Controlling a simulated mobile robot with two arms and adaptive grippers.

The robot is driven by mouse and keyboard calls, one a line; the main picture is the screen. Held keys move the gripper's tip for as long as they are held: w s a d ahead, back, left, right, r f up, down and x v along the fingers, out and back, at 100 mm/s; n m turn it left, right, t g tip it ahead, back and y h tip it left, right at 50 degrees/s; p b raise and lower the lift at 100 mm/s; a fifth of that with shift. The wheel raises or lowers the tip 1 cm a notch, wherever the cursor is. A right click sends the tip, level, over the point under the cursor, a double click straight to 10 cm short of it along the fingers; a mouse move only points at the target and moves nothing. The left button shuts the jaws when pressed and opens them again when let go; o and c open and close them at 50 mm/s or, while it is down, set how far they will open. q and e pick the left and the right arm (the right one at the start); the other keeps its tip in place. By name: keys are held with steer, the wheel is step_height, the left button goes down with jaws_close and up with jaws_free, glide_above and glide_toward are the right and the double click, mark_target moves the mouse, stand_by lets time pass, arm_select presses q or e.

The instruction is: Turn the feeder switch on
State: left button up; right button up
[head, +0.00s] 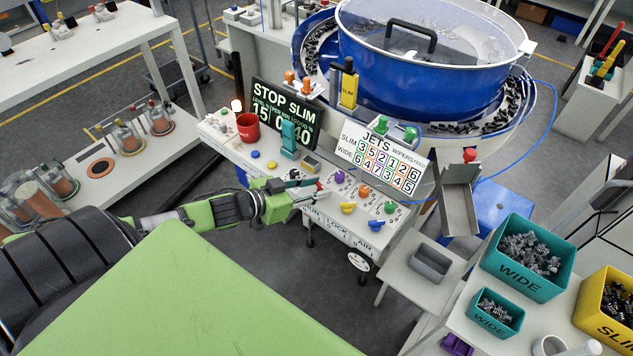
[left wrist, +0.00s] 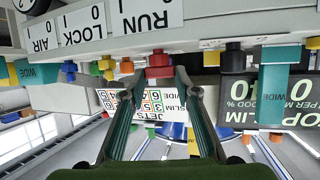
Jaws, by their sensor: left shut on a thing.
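The control panel (head: 330,217) carries several coloured knobs and the labels RUN, LOCK and AIR. In the head view my left gripper (head: 317,190) reaches in from the left to the panel's front edge. In the left wrist view, which shows the panel upside down, my left gripper (left wrist: 166,75) has its two fingers closed around a red knob (left wrist: 159,66) beside the RUN label (left wrist: 148,16). The fingers hide the knob's sides, and its setting cannot be read. No label names the feeder switch clearly. My right gripper is not in view.
Yellow (head: 347,208) and blue (head: 375,225) knobs sit right of the gripper; purple (head: 339,177) and orange (head: 364,190) knobs sit behind. A STOP SLIM display (head: 286,112) and a JETS sign (head: 380,158) stand behind, before a blue bowl (head: 420,80). A red cup (head: 248,127) stands left.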

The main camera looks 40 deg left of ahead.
arm_select(q)
steer(key=m+h+b, duration=0.1)
steer(key=m+g+h+b, duration=0.1)
steer(key=b, duration=0.1)
steer(key=a+m+h+b, duration=0.1)
steer(key=h+b, duration=0.1)
steer(key=shift+w+f+m+g, duration=0.15)
steer(key=shift+w+m+g, duration=0.15)
steer(key=shift+m+g, duration=0.1)
steer(key=shift+m+g+h+b, duration=0.7)
steer(key=shift+m+g+b, duration=0.1)
steer(key=shift+m+b, duration=0.25)
steer(key=shift+g, duration=0.3)
steer(key=shift+h, duration=0.3)
steer(key=o, duration=1.1)
steer(key=v, duration=1.2)
